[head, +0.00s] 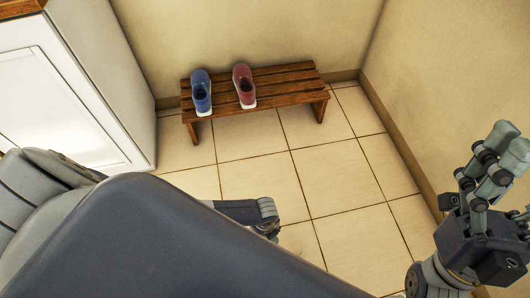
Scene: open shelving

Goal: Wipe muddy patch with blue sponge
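No blue sponge and no muddy patch can be made out in the head view; the visible floor tiles (345,180) look clean apart from dark grout lines. My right gripper (511,142) is at the right edge, raised with its fingers pointing up in front of the wall. Its fingers overlap from this angle, so its opening is unclear, and I see nothing held in it. Part of my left arm's end (265,213) shows low in the middle over the floor. My own dark body hides most of it, and its fingers cannot be made out clearly.
A slatted wooden bench (285,88) stands against the back wall, bearing a blue shoe (201,88) and a dark red shoe (243,84). A white cabinet (105,75) stands at left. A wall (450,85) closes off the right. Floor before the bench is clear.

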